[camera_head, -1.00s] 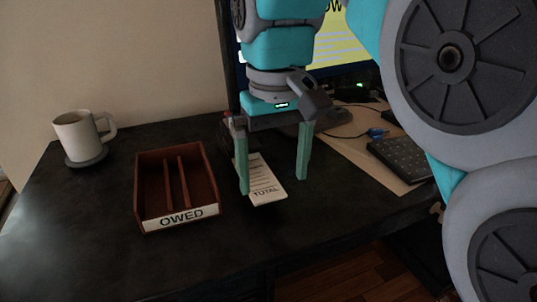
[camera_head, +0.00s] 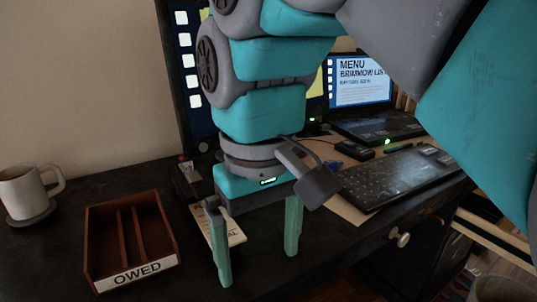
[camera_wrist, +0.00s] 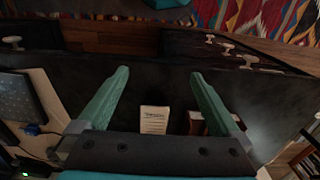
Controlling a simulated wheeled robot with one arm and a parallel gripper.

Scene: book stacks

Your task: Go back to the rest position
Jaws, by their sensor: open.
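My gripper (camera_head: 257,262) is open and empty, with its two green fingers pointing down above the dark desk in the head view. In the wrist view the gripper (camera_wrist: 158,78) also shows its fingers wide apart. A white paper slip with printed lines (camera_head: 234,232) lies on the desk, partly hidden behind the left finger. The slip (camera_wrist: 154,119) shows beyond and between the fingers in the wrist view, apart from them. The red-brown tray labelled OWED (camera_head: 161,222) stands left of the gripper, with dividers inside it.
A white mug (camera_head: 22,192) stands on a coaster at the far left. Drawers with knobs (camera_head: 402,240) are below the desk's right side.

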